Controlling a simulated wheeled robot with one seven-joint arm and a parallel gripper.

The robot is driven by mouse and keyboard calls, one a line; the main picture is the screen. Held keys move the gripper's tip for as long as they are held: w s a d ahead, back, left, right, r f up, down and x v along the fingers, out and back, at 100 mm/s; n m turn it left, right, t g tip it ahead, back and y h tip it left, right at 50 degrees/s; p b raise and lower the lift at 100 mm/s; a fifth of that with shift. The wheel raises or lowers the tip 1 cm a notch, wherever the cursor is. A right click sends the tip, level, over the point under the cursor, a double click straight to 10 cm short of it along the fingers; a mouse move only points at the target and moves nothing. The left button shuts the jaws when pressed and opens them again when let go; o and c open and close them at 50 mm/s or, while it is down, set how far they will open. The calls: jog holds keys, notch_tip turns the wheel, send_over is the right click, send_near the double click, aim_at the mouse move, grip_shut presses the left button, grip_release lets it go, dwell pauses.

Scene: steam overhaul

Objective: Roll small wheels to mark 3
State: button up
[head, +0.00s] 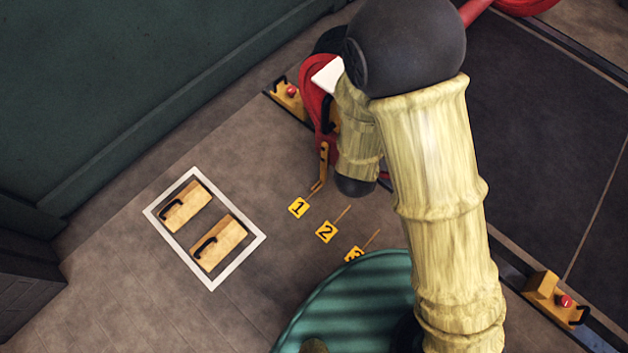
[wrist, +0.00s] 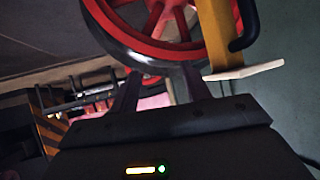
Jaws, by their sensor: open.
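A red spoked wheel (wrist: 165,28) with a steel rim fills the top of the wrist view. In the head view, part of a red wheel (head: 313,98) shows at the left of my arm, which hides the rest. My gripper (wrist: 160,76) is open, its two fingers apart just below the rim; contact cannot be told. A yellow upright (wrist: 217,35) with a black handle and pale foot stands right of the wheel. On the floor are yellow plates for mark 1 (head: 298,208), mark 2 (head: 326,231) and mark 3 (head: 355,253), partly hidden. A yellow pointer (head: 323,163) reaches down near mark 1's line.
Two yellow blocks with black handles, upper (head: 185,206) and lower (head: 219,243), lie inside a white floor frame (head: 247,256). Yellow units with red buttons sit at the upper left (head: 290,93) and lower right (head: 550,296). Floor between the frame and marks is clear.

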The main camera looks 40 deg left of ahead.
jog(key=s+a+f+n+t+y+b, duration=0.2)
jog(key=s+a+f+b, duration=0.1)
jog(key=s+f+b, duration=0.4)
jog(key=s+a+f+n+t+y+b, duration=0.2)
jog(key=s+a+f+n+y+b, duration=0.1)
jog(key=s+f+b, duration=0.4)
notch_tip(320, 180, down, 4)
jog(key=shift+a+r+t+b, duration=0.25)
jog(key=shift+a+t+b, duration=0.15)
jog(key=shift+b, duration=0.5)
jog(key=b+x, duration=0.7)
jog(key=x, duration=1)
jog(key=shift+w+a, duration=0.15)
jog(key=shift+a, duration=0.05)
jog(key=shift+r, duration=0.15)
grip_shut()
